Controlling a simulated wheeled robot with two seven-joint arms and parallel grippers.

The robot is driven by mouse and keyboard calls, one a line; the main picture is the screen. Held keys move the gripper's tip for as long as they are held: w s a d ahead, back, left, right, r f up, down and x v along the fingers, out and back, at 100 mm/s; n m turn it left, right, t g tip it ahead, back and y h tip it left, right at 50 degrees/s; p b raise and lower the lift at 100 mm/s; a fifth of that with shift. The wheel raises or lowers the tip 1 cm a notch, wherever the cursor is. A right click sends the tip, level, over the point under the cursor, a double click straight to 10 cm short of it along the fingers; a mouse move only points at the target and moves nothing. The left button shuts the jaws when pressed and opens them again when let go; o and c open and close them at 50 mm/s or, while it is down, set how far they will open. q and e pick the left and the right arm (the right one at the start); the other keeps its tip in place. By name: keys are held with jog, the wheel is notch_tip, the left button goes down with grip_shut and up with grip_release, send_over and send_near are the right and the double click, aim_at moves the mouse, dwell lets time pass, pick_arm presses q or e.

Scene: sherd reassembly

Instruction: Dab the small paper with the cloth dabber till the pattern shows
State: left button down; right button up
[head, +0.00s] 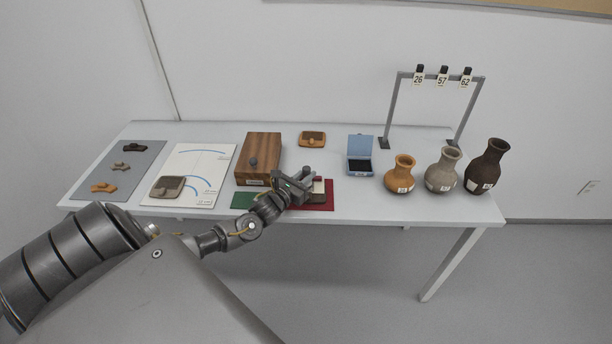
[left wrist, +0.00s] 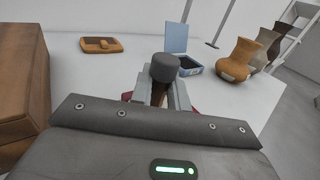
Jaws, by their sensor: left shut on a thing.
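My left gripper (head: 297,185) is over the red mat near the table's front edge. It is shut on the cloth dabber, whose rounded grey top (left wrist: 164,67) stands up between the fingers in the left wrist view. The dabber's lower end is hidden there by the gripper body. A small pale patch, seemingly the small paper (head: 318,187), shows on the red mat (head: 318,204) just right of the gripper. The gripper hides part of it, and I cannot tell whether the dabber touches it or whether any pattern shows. My right gripper is not in view.
An open blue box (head: 360,144) with a dark pad stands behind right. Three vases, orange (head: 400,178), grey (head: 441,170) and dark brown (head: 487,168), stand farther right. A wooden box (head: 260,154) is close on the left, beside a green mat (head: 243,200). A tan item (head: 312,139) lies behind.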

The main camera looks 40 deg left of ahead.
pick_arm(q)
notch_tip(320, 180, up, 2)
jog(key=shift+r+p, duration=0.1)
jog(key=shift+p, duration=1)
notch_tip(320, 180, up, 5)
jog(key=p, duration=0.4)
jog(key=shift+d, duration=0.1)
jog(key=s+d+r+m+h, duration=0.2)
jog(key=s+d+r, duration=0.3)
jog(key=d, duration=0.3)
jog(key=s+d+r+m+g+h, duration=0.1)
jog(key=s+d+r+m+h, duration=0.1)
jog(key=s+d+r+h, duration=0.2)
jog(key=s+d+r+m+g+h, duration=0.1)
jog(key=s+d+r, duration=0.4)
jog(key=d, duration=0.6)
jog(key=shift+s+d+r+m+h, duration=0.35)
jog(key=shift+s+m+h, duration=0.15)
jog(key=shift+h, duration=0.6)
